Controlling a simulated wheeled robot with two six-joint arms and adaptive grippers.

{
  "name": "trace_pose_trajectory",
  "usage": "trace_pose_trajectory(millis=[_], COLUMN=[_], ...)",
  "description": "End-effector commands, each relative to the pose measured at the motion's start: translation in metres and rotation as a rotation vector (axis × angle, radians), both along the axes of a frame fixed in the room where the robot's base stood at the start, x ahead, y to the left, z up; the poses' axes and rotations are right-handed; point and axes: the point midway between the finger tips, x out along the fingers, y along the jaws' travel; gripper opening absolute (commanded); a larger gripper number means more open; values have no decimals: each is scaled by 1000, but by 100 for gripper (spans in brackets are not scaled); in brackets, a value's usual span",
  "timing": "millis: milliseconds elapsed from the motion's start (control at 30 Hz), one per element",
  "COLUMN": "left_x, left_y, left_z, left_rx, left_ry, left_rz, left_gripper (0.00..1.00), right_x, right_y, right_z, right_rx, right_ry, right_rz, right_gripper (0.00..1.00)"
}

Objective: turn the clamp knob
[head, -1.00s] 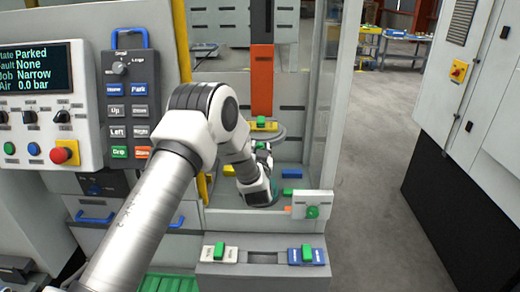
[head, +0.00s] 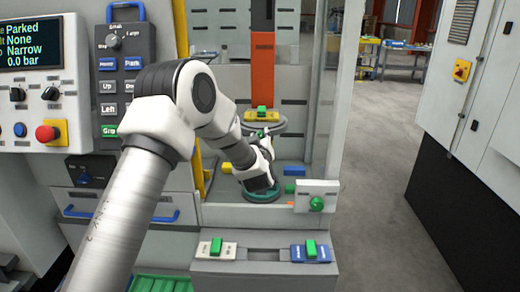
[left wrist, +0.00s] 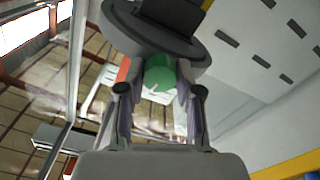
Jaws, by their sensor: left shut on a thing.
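The green clamp knob (left wrist: 159,76) sits under a dark round plate in the left wrist view, between my left gripper's two fingers. My left gripper (left wrist: 154,92) is shut on it from below. In the head view my left gripper (head: 264,137) reaches up inside the cell, just under the round grey plate (head: 281,128) at the lower end of the orange column (head: 262,88). The knob is hidden or too small to make out there. My right gripper is not in view.
A teal disc (head: 262,196) and a blue block (head: 294,170) are on the cell floor. A white plate with a green knob (head: 316,204) stands at the front right. The control panel (head: 30,85) and button pendant (head: 112,90) are left. The aisle right is clear.

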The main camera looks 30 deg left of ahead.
Motion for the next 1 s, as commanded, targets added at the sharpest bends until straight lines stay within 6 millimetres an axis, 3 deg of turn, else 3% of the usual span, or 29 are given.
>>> trace_pose_trajectory(millis=[33, 600, 1000], left_x=[0, 0, 0], left_y=[0, 0, 0], left_z=[-7, -7, -2], left_rx=[-35, -495, -741], left_ry=[-25, -307, -460], left_rz=[0, -4, -6], left_gripper=[0, 0, 0], right_x=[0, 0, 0], right_y=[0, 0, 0], right_z=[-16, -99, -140], right_rx=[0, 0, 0], right_ry=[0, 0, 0], right_rz=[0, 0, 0], right_gripper=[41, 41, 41])
